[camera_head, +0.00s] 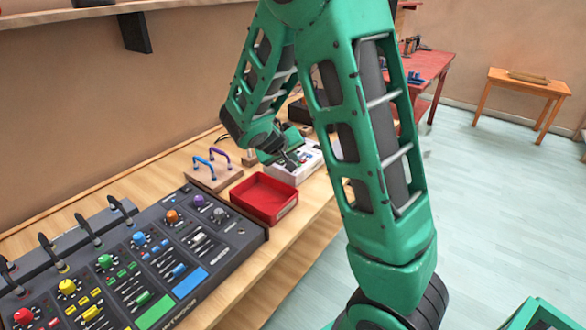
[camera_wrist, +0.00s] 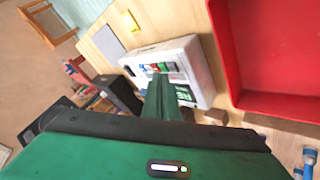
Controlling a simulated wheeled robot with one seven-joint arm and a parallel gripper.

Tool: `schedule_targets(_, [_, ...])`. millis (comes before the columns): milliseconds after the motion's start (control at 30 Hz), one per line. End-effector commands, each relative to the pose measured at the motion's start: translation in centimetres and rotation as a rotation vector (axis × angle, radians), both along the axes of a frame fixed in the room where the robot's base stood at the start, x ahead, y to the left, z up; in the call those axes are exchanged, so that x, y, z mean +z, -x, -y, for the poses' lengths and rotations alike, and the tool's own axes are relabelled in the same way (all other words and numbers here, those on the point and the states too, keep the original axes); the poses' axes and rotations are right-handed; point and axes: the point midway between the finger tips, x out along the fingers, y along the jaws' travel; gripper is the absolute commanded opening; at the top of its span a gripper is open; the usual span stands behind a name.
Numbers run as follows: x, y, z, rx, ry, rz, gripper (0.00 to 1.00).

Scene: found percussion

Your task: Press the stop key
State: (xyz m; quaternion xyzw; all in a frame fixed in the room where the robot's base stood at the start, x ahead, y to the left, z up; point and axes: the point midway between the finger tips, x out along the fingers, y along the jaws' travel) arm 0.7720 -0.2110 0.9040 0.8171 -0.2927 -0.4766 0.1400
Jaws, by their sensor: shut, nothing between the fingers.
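A small white device (camera_head: 312,159) with a row of coloured keys lies on the wooden bench, beyond the red tray. It also shows in the wrist view (camera_wrist: 202,62), with red, green, white and dark keys along its top. I cannot tell which key is the stop key, as they are too small to read. My gripper (camera_head: 292,163) is shut and empty, with its tips over the device's near left part. In the wrist view my gripper (camera_wrist: 160,82) covers part of the keys. I cannot tell whether the tips touch the device.
A red tray (camera_head: 264,212) stands just in front of the device. A large mixer (camera_head: 150,262) with coloured knobs fills the near bench. A wooden block with blue and purple handles (camera_head: 213,176) is left of the tray. A dark box (camera_wrist: 118,93) is beside the device.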

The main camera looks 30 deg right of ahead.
Motion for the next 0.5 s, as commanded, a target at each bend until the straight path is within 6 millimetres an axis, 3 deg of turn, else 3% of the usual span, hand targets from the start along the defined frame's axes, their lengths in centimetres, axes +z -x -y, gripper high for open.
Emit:
schedule_targets(333, [0.2,0.0,0.0,0.000,0.000,0.000,0.00])
schedule_targets(500, [1.5,-0.1,0.0,0.001,-0.001,0.002,0.00])
